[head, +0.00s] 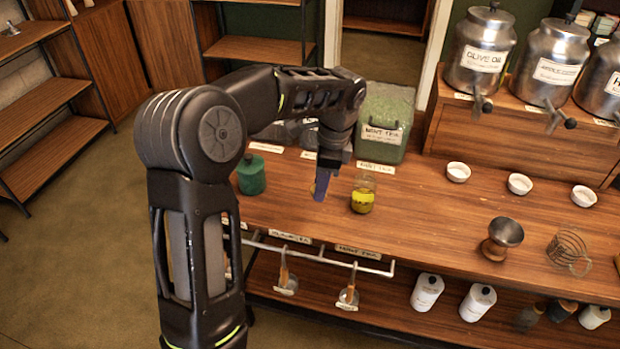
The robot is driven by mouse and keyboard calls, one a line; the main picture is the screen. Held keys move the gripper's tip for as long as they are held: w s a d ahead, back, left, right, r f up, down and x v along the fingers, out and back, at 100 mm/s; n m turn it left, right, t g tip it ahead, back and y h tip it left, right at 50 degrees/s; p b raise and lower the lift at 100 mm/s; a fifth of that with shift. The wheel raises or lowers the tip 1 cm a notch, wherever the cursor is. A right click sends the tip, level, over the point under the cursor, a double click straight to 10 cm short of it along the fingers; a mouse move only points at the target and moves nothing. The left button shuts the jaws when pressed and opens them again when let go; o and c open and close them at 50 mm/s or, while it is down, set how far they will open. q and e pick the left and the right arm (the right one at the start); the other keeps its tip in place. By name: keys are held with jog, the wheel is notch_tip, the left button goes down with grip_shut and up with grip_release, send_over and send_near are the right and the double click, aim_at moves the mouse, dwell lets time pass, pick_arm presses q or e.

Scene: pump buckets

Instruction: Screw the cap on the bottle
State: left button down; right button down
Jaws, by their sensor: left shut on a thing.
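The bottle (363,194) is a small clear glass one with yellow-green contents, upright on the wooden counter (430,220). No cap shows on its top. My left gripper (320,192) points down over the counter, just left of the bottle and apart from it. It is shut on a small yellowish thing (312,189), which looks like the cap; the finger hides most of it. My right gripper is out of view.
A green canister (251,175) stands left of the gripper, and a green bin (384,122) stands behind the bottle. A rail (318,257) runs along the front edge.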

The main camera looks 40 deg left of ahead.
aim_at(365, 187)
pick_arm(q)
jog(key=w+d+f+n, duration=0.1)
jog(key=d+n, duration=0.2)
jog(key=d, duration=0.1)
jog(key=d+f+n+h, duration=0.1)
jog(key=d+n, duration=0.3)
jog(key=d, duration=0.1)
jog(key=w+d+f+n, duration=0.1)
jog(key=d+n, duration=0.3)
jog(key=shift+w+d+f+g, duration=0.15)
jog(key=shift+w+f+g, duration=0.2)
jog(key=shift+g, duration=0.05)
jog(key=shift+d+f+n+h, duration=0.1)
jog(key=shift+d+n+h, duration=0.2)
jog(key=shift+d+n, duration=0.15)
